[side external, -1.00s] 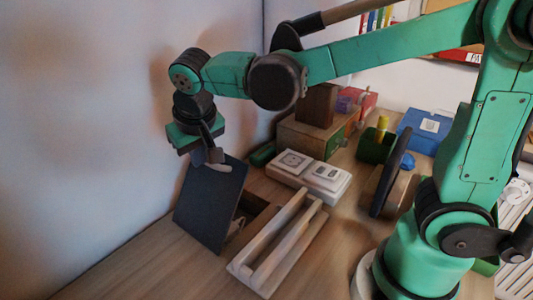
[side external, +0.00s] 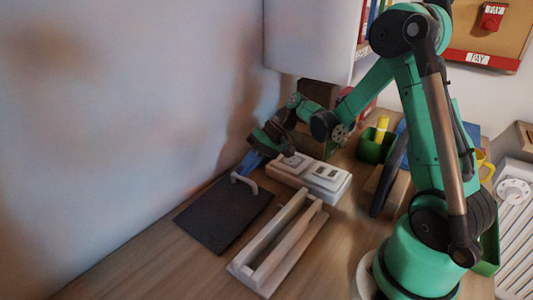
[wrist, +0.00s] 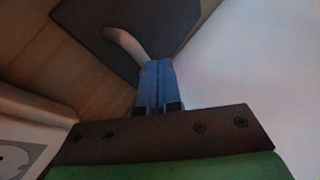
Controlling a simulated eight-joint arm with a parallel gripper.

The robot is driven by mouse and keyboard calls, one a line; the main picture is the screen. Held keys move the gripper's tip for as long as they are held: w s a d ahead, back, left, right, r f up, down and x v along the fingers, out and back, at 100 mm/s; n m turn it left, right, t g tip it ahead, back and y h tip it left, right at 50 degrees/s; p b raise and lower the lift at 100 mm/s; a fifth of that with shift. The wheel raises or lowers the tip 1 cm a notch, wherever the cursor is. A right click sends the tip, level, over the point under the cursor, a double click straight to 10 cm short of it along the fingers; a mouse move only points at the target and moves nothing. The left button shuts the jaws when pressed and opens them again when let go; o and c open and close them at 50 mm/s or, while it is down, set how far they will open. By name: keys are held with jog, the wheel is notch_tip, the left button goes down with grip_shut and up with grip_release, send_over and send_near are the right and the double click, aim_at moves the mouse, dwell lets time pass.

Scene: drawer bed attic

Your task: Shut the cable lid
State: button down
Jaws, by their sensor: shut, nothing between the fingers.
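The cable lid (side external: 222,213) is a dark flat panel that lies down, level with the wooden desk top, with no opening visible beneath it. Its pale curved handle (side external: 244,183) stands at its far edge. In the wrist view the lid (wrist: 98,22) and the handle (wrist: 124,44) are at the top. My gripper (side external: 245,167) is beside the handle, close to the wall, with its blue fingers together and empty. In the wrist view the fingers (wrist: 157,66) end right by the handle; I cannot tell whether they touch it.
A pale wooden slotted rack (side external: 285,240) stands to the right of the lid. A white block with two panels (side external: 325,181) lies behind it, near my wrist. A green cup (side external: 374,147) stands further right. The wall (side external: 120,110) is close on the left. The front desk is clear.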

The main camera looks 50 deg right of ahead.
jog(key=shift+d+f, duration=0.25)
jog(key=shift+f, duration=0.25)
jog(key=shift+d+f, duration=0.2)
jog(key=shift+f, duration=0.4)
jog(key=r, duration=0.4)
jog(key=shift+a+r, duration=0.1)
jog(key=shift+a, duration=0.3)
jog(key=d+f+v, duration=0.1)
jog(key=v, duration=0.8)
jog(key=s+a+n+t+h, duration=0.2)
jog(key=s+a+n+h, duration=0.2)
jog(key=a+h, duration=0.3)
jog(key=shift+s+a+r+t, duration=0.3)
jog(key=shift+s+a, duration=0.6)
jog(key=shift+a, duration=1.3)
